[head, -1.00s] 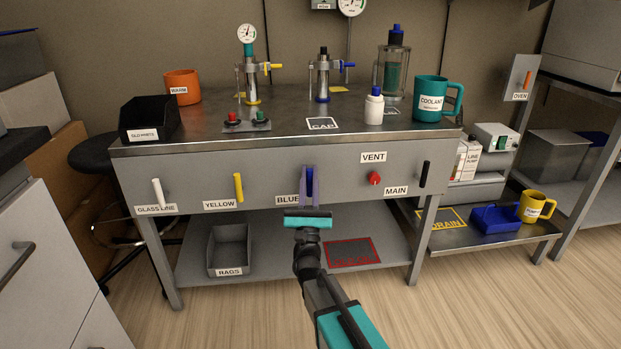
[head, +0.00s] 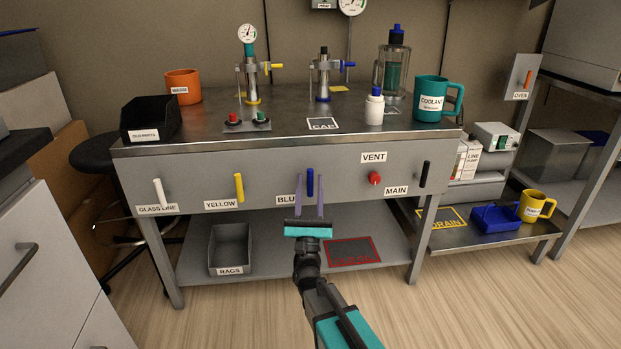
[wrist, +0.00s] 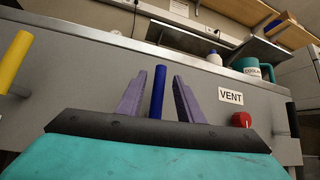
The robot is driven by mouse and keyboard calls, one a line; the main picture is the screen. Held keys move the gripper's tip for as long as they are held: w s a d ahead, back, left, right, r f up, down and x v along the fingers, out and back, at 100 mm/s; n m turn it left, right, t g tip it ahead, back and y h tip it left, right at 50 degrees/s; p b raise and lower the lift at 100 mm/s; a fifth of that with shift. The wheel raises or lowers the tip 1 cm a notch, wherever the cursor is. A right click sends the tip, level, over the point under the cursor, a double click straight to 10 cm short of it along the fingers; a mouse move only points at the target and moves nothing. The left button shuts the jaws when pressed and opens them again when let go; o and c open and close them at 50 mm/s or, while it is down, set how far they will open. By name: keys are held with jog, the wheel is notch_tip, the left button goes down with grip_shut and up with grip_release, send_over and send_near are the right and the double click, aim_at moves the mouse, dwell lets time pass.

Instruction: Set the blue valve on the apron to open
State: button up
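The blue valve handle (head: 310,183) stands upright on the grey apron (head: 260,170), beside the partly covered BLUE label (head: 288,200). In the wrist view the blue handle (wrist: 156,92) shows between the two purple fingers, with a gap on each side. My gripper (head: 309,208) is open, just below and in front of the handle. In the wrist view my gripper (wrist: 158,95) has its fingers spread around the handle's sides. I cannot tell how deep the handle sits between them. The handle's lower end is hidden behind the gripper.
On the same apron are a yellow handle (head: 239,187), a white handle (head: 157,192), a red VENT knob (head: 375,178) and a black MAIN handle (head: 424,174). The black bin (head: 149,120) and teal mug (head: 432,100) stand on the bench top. The apron beside the blue handle is clear.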

jog(key=p+v, duration=0.2)
jog(key=v, duration=0.9)
jog(key=shift+p, duration=0.3)
jog(key=shift+d, duration=0.1)
